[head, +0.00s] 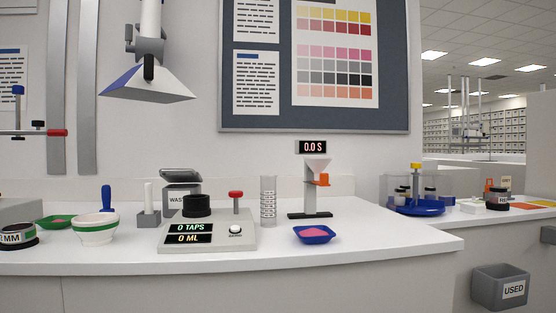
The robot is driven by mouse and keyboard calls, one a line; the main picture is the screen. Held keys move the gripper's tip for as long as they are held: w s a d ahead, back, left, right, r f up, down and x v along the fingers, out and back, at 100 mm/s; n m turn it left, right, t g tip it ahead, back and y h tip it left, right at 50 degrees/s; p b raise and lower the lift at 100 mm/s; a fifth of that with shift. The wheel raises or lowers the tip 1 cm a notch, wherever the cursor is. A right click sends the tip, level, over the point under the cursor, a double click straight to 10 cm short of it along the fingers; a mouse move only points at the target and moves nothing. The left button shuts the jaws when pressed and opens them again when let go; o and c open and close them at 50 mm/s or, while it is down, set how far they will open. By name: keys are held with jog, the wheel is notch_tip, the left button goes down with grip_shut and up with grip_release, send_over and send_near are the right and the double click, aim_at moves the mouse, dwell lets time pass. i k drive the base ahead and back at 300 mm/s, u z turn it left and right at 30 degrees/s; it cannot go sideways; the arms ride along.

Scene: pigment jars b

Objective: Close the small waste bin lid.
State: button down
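The bin's lower right front is hidden by the black cup on the tester. My gripper is not in view.
The tap tester (208,236) with a black cup (196,205) stands in front of the bin. An extraction hood (147,82) hangs above. The counter's front strip is clear.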

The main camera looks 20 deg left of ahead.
aim_at(185, 175)
jog(key=z, duration=0.15)
jog(key=k, duration=1.15)
jog(key=u, duration=1.5)
jog(key=i, duration=0.75)
jog(key=u, duration=0.05)
